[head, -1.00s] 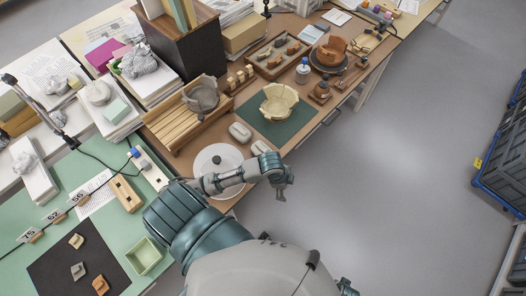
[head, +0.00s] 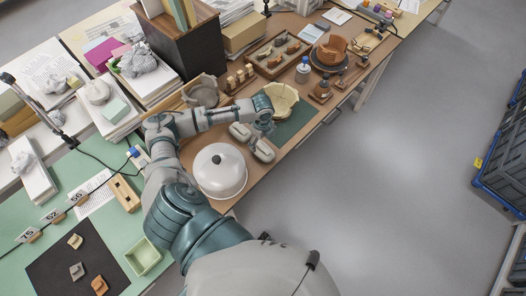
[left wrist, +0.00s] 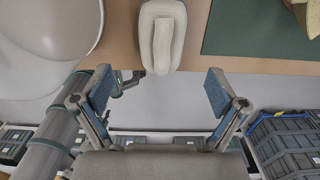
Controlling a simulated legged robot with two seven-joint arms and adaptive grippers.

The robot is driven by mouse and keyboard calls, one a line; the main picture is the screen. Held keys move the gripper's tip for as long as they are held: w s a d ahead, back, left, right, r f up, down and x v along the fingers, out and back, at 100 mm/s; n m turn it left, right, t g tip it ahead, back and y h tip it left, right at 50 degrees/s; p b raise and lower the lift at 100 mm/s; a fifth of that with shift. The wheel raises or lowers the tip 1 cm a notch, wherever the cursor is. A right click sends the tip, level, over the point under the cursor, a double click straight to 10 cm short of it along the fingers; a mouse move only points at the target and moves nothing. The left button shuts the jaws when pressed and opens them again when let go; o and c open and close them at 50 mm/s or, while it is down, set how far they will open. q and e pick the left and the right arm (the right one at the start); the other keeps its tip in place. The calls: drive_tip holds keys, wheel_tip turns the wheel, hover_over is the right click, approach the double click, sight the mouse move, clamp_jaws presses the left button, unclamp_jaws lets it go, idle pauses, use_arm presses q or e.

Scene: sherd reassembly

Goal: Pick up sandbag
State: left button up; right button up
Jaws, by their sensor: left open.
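Two pale grey, oval sandbags lie on the brown table between the white dome and the green mat. One sandbag (head: 240,132) is farther left; the other sandbag (head: 263,151) is nearer the table's front edge. My left gripper (head: 266,126) is above and beside them, partly in front of the mat. In the left wrist view one sandbag (left wrist: 176,38) shows at top centre, with a raised loop-like ridge. There my left gripper (left wrist: 160,91) is open and empty, its fingertips apart below the sandbag in the picture, not touching it.
A white dome (head: 220,172) stands left of the sandbags. A cream bowl (head: 284,97) with a broken rim sits on the green mat (head: 296,122), close to my left gripper. A grey broken pot (head: 203,92) is behind my arm. Floor lies beyond the table's front edge.

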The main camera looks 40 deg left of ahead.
sight(263, 151)
use_arm(q)
wheel_tip(263, 151, down, 9)
drive_tip(key=shift+w+f, duration=0.15)
drive_tip(key=shift+f, duration=0.05)
drive_tip(key=c, duration=1.7)
